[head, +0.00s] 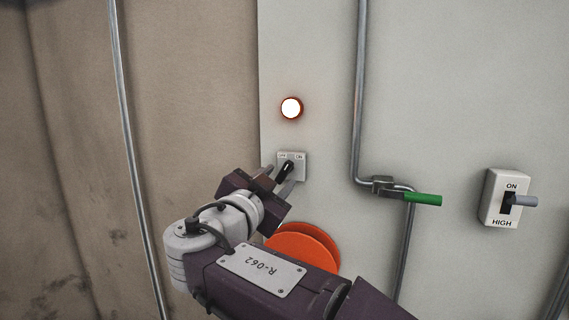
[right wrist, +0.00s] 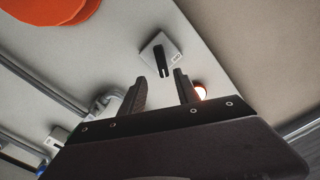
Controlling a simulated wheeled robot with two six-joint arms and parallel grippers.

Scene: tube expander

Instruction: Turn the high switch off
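The switch marked HIGH (head: 492,212) is a white box on the grey wall at the right of the head view, with ON above its grey lever (head: 523,201). The lever sticks out from a black slot. My right gripper (head: 277,181) is far to its left, at a small plate switch (head: 299,168) with a black lever. The right wrist view shows the two fingers (right wrist: 161,88) open and apart, with the plate switch (right wrist: 150,50) and its black lever just beyond the gap. Nothing is held. My left gripper is not in view.
A lit round lamp (head: 291,108) is above the plate switch. An orange round part (head: 318,243) is below it, partly behind my right arm. A metal pipe (head: 359,90) and a green handle (head: 423,199) stand between the plate switch and the HIGH switch.

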